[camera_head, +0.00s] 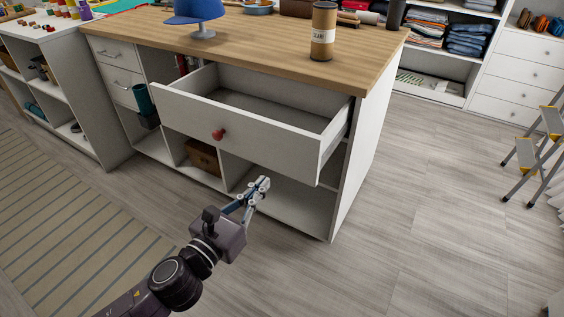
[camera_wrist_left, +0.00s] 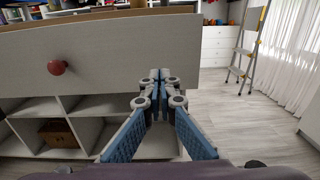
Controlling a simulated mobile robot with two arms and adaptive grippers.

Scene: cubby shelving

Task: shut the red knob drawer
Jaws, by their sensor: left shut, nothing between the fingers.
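The white drawer (camera_head: 262,143) with a red knob (camera_head: 218,134) is pulled well out of the wooden-topped cubby unit, and its inside looks empty. In the left wrist view the drawer front (camera_wrist_left: 110,58) fills the upper left, with the red knob (camera_wrist_left: 57,67) left of my fingers. My left gripper (camera_head: 262,186) is shut and empty. In the head view it appears just below the drawer front, right of the knob; it also shows in the left wrist view (camera_wrist_left: 160,78). I cannot tell whether it touches the drawer. My right gripper is out of view.
The wooden top (camera_head: 270,42) holds a blue cap (camera_head: 195,10) on a stand and a brown canister (camera_head: 323,32). A brown box (camera_head: 203,156) sits in a lower cubby. The floor right of the unit is clear.

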